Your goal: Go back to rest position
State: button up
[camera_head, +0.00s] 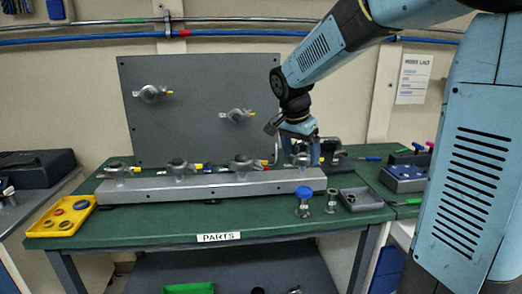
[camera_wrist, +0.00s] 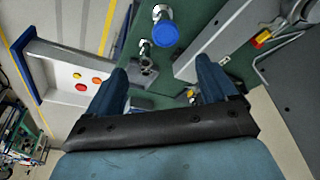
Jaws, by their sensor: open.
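My gripper (camera_head: 301,150) is at the right end of the long grey metal rail (camera_head: 215,188) on the green table (camera_head: 150,224). In the wrist view my gripper (camera_wrist: 168,80) shows two blue fingers spread apart, with nothing held between them. The blue-capped fitting (camera_head: 304,201) stands on the table in front of the rail's right end. In the wrist view the blue cap (camera_wrist: 165,34) lies beyond the fingers, apart from them.
Several valve-like fittings (camera_head: 178,167) sit along the rail, and a grey panel (camera_head: 190,85) stands behind it. A yellow tray (camera_head: 45,229) lies at the left, a grey tray (camera_head: 372,205) at the right. A blue box (camera_head: 400,182) stands on the right-hand bench.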

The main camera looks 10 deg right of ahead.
jog(key=s+d+r+n+t+y, duration=0.1)
jog(key=s+n, duration=0.4)
jog(key=s, duration=0.7)
jog(key=s+d+r+n+t+y, duration=0.1)
jog(key=s+n, duration=0.4)
jog(key=s, duration=0.6)
jog(key=shift+s+d+r+t+y, duration=0.15)
jog(key=shift+s+d+t+y, duration=0.2)
jog(key=shift+d+t, duration=0.3)
